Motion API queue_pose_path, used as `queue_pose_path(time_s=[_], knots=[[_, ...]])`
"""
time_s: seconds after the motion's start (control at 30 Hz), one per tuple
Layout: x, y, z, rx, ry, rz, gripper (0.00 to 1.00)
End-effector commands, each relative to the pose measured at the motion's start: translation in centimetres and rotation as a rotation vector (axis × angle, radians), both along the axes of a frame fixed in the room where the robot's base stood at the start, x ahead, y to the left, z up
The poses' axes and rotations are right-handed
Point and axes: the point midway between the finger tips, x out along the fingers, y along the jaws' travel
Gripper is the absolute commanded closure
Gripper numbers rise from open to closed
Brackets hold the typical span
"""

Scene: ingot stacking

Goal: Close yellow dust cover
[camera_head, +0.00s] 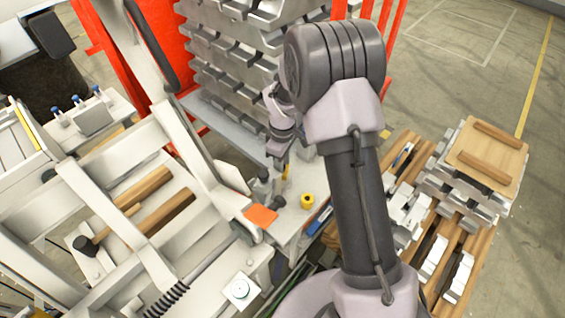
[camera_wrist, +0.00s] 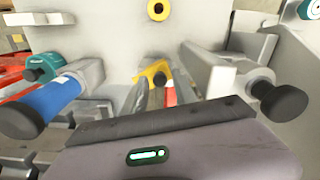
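Two yellow things show, and I cannot tell which is the dust cover. A yellow ring-shaped piece with a dark centre (camera_head: 307,201) sits on the light grey surface right of my gripper (camera_head: 275,175); a like ring shows at the top of the wrist view (camera_wrist: 158,10). A yellow bent piece (camera_wrist: 155,73) with a red and white part (camera_wrist: 171,96) lies ahead of my wrist, between grey bars. My gripper points down close to the surface. Its fingertips are not clear, so I cannot tell its opening or whether it touches the yellow piece.
An orange square (camera_head: 261,216) lies on the grey bench left of the ring. Stacked grey ingots (camera_head: 235,55) stand behind my gripper beside red posts (camera_head: 95,45). More ingots and a wooden board (camera_head: 487,152) are at right. A blue cylinder (camera_wrist: 45,103) is at left in the wrist view.

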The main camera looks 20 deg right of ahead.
Motion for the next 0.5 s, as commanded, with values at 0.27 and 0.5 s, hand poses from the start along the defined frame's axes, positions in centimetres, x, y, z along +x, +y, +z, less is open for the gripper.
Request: queue_pose_path(time_s=[0.27,0.5], knots=[[0.00,0.00,0.02,0.000,0.000,0.000,1.00],[0.07,0.12,0.04,0.000,0.000,-0.035,1.00]])
